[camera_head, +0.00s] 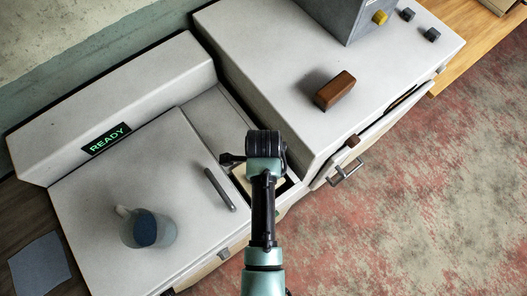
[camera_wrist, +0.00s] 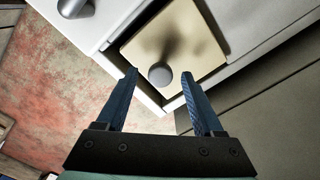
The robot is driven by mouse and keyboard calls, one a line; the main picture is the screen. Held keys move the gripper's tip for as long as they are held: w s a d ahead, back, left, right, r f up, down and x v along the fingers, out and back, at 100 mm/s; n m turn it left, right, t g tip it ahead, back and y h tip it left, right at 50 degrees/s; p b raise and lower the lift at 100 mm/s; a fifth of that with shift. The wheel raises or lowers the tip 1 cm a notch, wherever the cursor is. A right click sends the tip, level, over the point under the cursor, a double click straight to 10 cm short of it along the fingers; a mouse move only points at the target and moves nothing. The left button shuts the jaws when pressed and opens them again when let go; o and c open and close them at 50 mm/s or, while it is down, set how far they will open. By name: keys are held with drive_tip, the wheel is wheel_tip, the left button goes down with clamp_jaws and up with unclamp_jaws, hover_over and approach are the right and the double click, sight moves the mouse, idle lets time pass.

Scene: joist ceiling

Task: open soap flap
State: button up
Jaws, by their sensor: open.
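The soap flap (camera_wrist: 190,30) is a cream panel lying in a recess of the white machine top in the wrist view. A round grey knob (camera_wrist: 160,74) stands near its lower edge. My gripper (camera_wrist: 159,77) is open, with its two blue fingers on either side of the knob in the picture. I see no clear contact, and the height gap is hard to tell. In the head view my wrist hides most of the flap, and only a pale edge (camera_head: 240,179) shows beside it. The flap looks shut.
A dark grey bar handle (camera_head: 220,188) lies just left of my wrist. The taller unit at the right carries a brown block (camera_head: 334,91) and has a front handle (camera_head: 347,172).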

drive_tip(key=shift+f, duration=0.1)
drive_tip(key=shift+c, duration=0.3)
clamp_jaws()
idle(1.2)
